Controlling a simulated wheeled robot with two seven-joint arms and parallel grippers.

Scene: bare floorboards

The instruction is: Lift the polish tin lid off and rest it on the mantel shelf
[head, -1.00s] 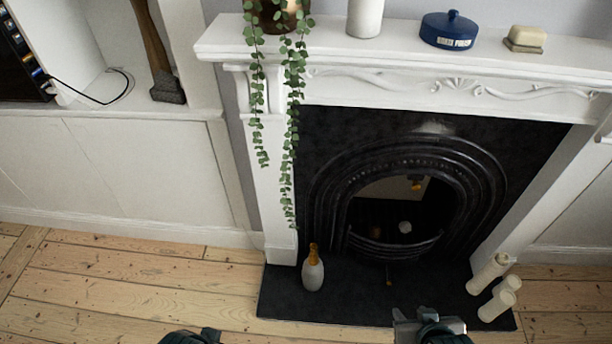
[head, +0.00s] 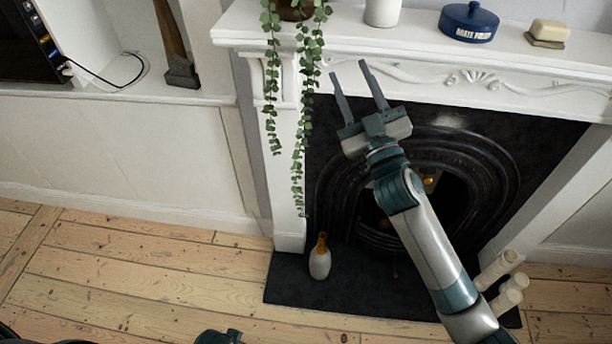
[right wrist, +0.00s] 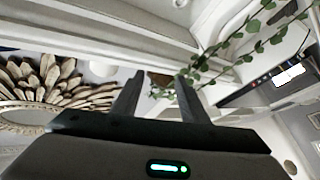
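The blue polish tin (head: 468,23), with its knobbed lid (head: 474,12) on, stands on the white mantel shelf (head: 425,32) towards the right. My right gripper (head: 359,82) is raised in front of the fireplace, its fingers apart and nothing between them. In the head view it appears below and left of the tin, not touching it. It also shows in the right wrist view (right wrist: 158,95), fingers spread. I cannot make out the tin there. Part of my left arm shows at the bottom edge of the head view; its fingers are out of sight.
A trailing plant (head: 301,90) hangs over the shelf's left part. A white vase (head: 382,12) stands between plant and tin; a soap bar on a dish (head: 547,34) is right of the tin. A bottle vase (head: 320,258) and candles (head: 505,283) stand on the hearth.

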